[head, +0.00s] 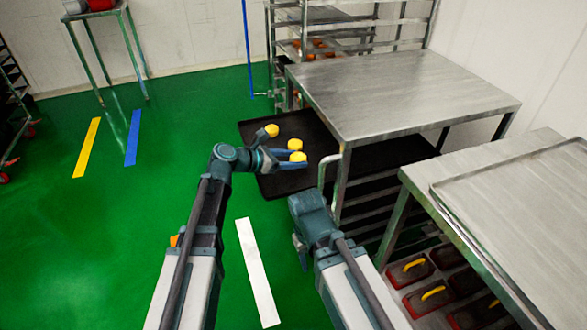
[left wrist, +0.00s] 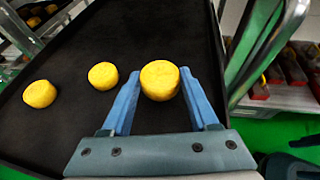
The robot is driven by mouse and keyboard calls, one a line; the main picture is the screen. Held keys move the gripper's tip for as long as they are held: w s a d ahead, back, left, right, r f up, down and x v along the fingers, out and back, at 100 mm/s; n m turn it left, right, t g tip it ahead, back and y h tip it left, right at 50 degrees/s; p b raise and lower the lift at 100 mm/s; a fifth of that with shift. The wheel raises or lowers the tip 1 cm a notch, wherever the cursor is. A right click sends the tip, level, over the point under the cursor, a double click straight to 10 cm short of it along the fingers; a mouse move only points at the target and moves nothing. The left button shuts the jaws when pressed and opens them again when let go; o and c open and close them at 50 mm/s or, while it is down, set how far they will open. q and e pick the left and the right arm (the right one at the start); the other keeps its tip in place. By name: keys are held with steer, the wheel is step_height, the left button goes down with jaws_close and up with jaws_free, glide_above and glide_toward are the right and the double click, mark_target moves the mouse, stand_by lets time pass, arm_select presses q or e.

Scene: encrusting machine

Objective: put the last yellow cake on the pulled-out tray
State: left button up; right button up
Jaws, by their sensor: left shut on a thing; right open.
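My left gripper (head: 300,158) is shut on a round yellow cake (left wrist: 160,80), held between its two blue fingers over the black pulled-out tray (head: 262,185). The held cake also shows in the head view (head: 297,157). I cannot tell whether its underside touches the tray. Two more yellow cakes stand on the tray, apart from each other: one nearer the held cake (left wrist: 103,76) and one farther left (left wrist: 40,94). The tray sticks out from beneath the steel table (head: 410,90). My right gripper (head: 300,250) is low beside the table leg, open and empty.
A table leg and a bent metal rail (head: 323,172) stand close to the right of my left gripper. A second steel table (head: 500,185) with red boxes with yellow handles (head: 410,270) below is at right. Green floor is free at left.

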mark_target(294, 174)
arm_select(q)
steer(key=shift+f, duration=0.1)
step_height(294, 174, down, 3)
steer(key=b, duration=0.3)
steer(key=shift+f, duration=0.2)
steer(key=shift+b, duration=0.3)
steer(key=shift+f, duration=0.15)
steer(key=o, duration=1.3)
steer(key=shift+o, duration=0.2)
